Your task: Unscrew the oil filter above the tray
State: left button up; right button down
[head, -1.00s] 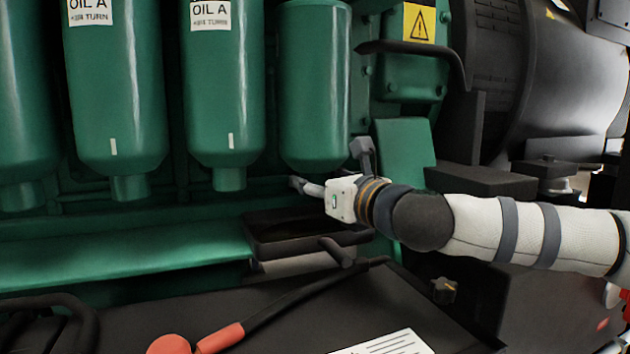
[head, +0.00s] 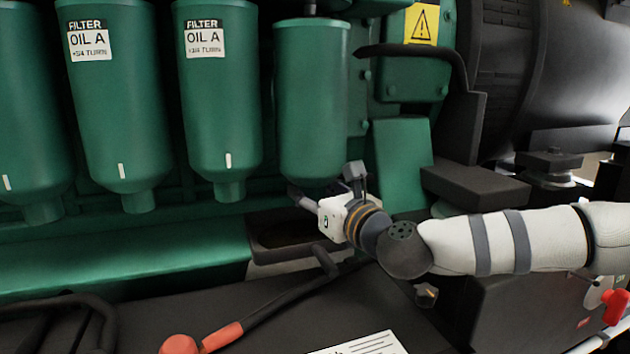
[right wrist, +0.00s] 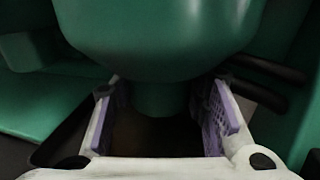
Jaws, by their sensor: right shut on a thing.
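The rightmost green oil filter (head: 312,100) hangs upright at the engine side, with its rim showing at the top and no label facing me. Its lower neck (right wrist: 160,97) shows in the right wrist view between the purple-padded fingers. My right gripper (head: 328,186) is shut on this neck from below the wide body; it also shows in the right wrist view (right wrist: 163,122). The dark tray (head: 262,266) sits below the filter and gripper. The gripper hides the neck in the head view. My left gripper is not in view.
Several matching filters (head: 118,110) hang to the left, close beside the held one. A black bent pipe (head: 410,50) is at the upper right. A red-ended lever (head: 222,338) and a white sheet (head: 365,345) lie in front on the dark surface.

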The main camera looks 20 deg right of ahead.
jog(key=shift+a+r+p+v, duration=0.1)
jog(key=shift+a+p+v, duration=0.25)
jog(key=shift+v, duration=0.85)
jog(key=shift+a+r+p+v, duration=0.15)
jog(key=shift+p+v, duration=0.4)
jog(key=shift+v, duration=0.65)
jog(key=shift+a+r+p+v, duration=0.1)
jog(key=shift+a+p+v, duration=0.25)
jog(key=shift+v, duration=0.85)
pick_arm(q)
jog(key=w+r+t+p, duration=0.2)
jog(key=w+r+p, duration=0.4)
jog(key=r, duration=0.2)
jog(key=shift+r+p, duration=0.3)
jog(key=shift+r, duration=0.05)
pick_arm(e)
jog(key=s, duration=1.4)
jog(key=shift+d, duration=0.35)
jog(key=shift+s+f, duration=0.1)
jog(key=shift+f, duration=0.05)
